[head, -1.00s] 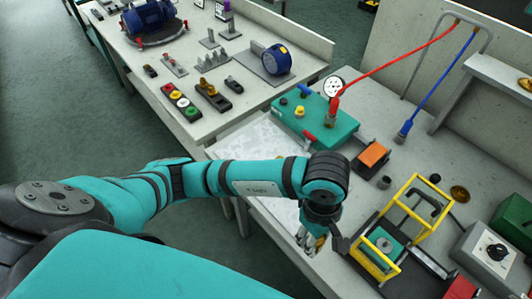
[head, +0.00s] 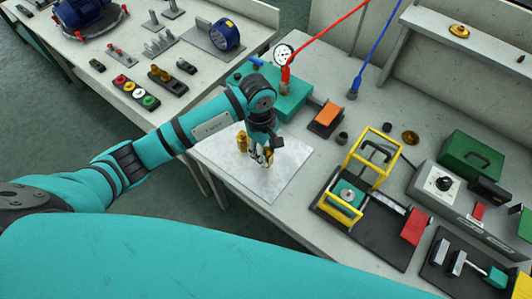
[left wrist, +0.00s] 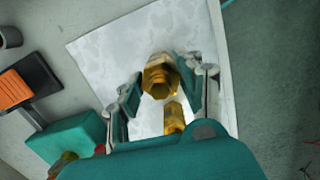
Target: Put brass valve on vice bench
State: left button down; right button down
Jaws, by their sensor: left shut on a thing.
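My left gripper (head: 261,160) is over the pale mat (head: 270,186) on the near bench. It is shut on a brass valve (head: 268,157), which is mostly hidden by the fingers in the head view. In the left wrist view its brass hex end (left wrist: 160,76) shows between the two fingers (left wrist: 164,92). A second brass piece (head: 242,142) stands upright on the mat just left of the gripper; a brass piece also shows below the held one in the left wrist view (left wrist: 174,118). I cannot tell which surface is the vice bench. My right gripper is not in view.
A teal box with a gauge (head: 290,98) stands behind the mat. To the right are an orange-topped block (head: 327,115), a yellow frame (head: 374,155) on a black base, a red block (head: 415,226) and a grey control box (head: 437,187). Another bench (head: 205,108) lies at left.

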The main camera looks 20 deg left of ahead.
pick_arm(q)
notch_tip(320, 180, down, 2)
jog(key=shift+f+p, duration=0.2)
jog(key=shift+p, duration=0.2)
jog(key=shift+f, duration=0.1)
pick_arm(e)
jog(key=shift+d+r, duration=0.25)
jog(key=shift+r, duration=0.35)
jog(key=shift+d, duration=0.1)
pick_arm(q)
jog(key=shift+f, duration=0.1)
jog(key=c, duration=1.3)
grip_release()
jog(key=shift+f, duration=0.1)
jog(key=o, duration=0.5)
jog(key=shift+c, duration=0.2)
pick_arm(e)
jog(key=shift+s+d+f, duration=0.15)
